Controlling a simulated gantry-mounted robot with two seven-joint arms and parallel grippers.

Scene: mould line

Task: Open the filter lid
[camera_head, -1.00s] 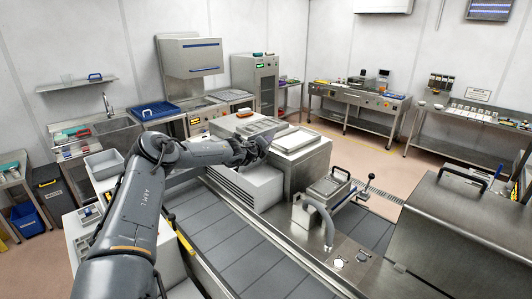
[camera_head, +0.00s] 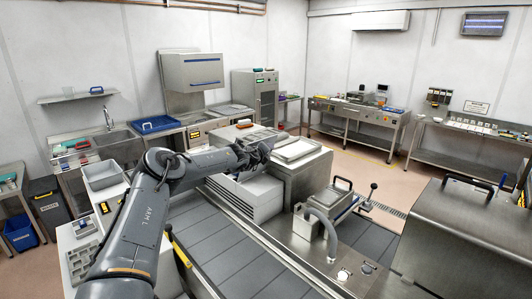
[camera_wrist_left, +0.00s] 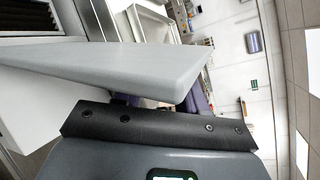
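My left gripper (camera_head: 266,143) is over the light grey louvred housing (camera_head: 252,197) in the middle of the head view, beside a larger grey cabinet. In the left wrist view a flat light-grey panel (camera_wrist_left: 110,68), possibly the filter lid, lies across the front of the gripper's black mounting plate. A dark ribbed area (camera_wrist_left: 25,20), possibly the filter, shows beyond the panel at upper left. My right gripper is not in view.
The larger cabinet carries a white-rimmed tray (camera_head: 300,150) close to the right of my gripper. A steel box with a black handle (camera_head: 341,181) and a grey hose (camera_head: 326,232) stand farther right. The grey belt (camera_head: 235,250) is clear in front.

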